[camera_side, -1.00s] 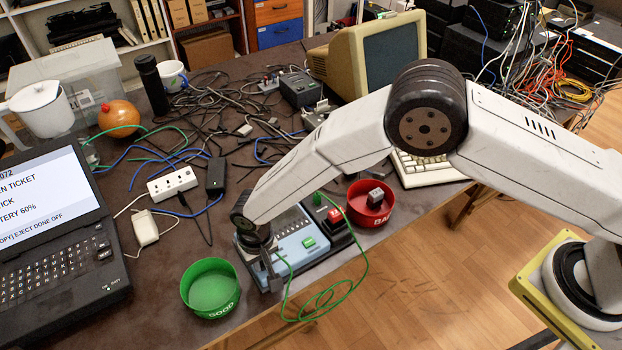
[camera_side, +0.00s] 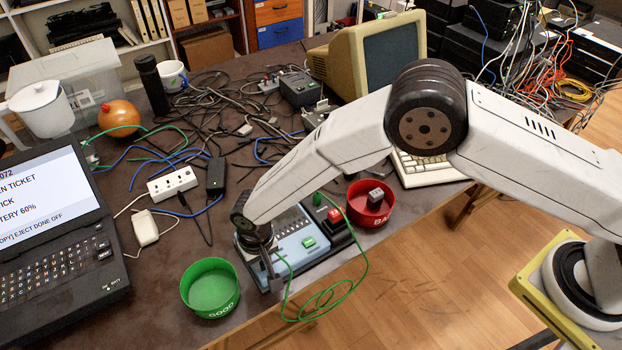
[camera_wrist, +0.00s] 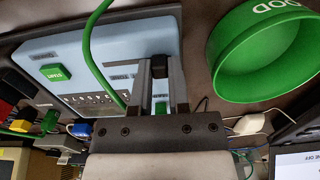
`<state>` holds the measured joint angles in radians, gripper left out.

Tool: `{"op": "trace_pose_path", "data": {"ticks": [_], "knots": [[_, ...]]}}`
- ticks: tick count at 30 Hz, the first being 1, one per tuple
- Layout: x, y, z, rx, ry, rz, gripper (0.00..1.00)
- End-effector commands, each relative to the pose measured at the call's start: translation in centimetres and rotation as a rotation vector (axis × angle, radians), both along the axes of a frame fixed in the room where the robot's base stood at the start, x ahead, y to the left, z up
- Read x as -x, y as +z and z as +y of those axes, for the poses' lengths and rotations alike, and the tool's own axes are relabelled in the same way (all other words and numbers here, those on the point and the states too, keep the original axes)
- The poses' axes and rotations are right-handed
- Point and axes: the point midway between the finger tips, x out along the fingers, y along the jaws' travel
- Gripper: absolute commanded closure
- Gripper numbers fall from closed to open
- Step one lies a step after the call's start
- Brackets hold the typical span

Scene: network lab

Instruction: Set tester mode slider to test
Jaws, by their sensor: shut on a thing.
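The tester (camera_side: 294,243) is a pale blue box on a dark base near the table's front edge. It has a green START button (camera_wrist: 56,73), which also shows in the side view (camera_side: 309,242). My gripper (camera_wrist: 160,72) is at the tester's left end, low over its top face. Its fingers are shut on a small black slider knob (camera_wrist: 159,66). The knob's slot and mode markings are mostly hidden by the fingers. In the side view my gripper (camera_side: 270,272) hides that end of the tester.
A green GOOD bowl (camera_side: 210,288) stands left of the tester and a red bowl (camera_side: 371,204) with a small block stands right. A green cable (camera_wrist: 90,50) crosses the tester and loops off the front edge. A laptop (camera_side: 55,220) is at far left.

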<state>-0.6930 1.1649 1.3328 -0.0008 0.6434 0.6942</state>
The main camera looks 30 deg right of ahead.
Motion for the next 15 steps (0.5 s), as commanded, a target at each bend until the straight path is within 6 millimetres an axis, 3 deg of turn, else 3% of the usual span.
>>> {"op": "trace_pose_path", "data": {"ticks": [15], "knots": [[0.0, 0.1, -2.5, -0.001, 0.0, 0.0, 1.0]]}}
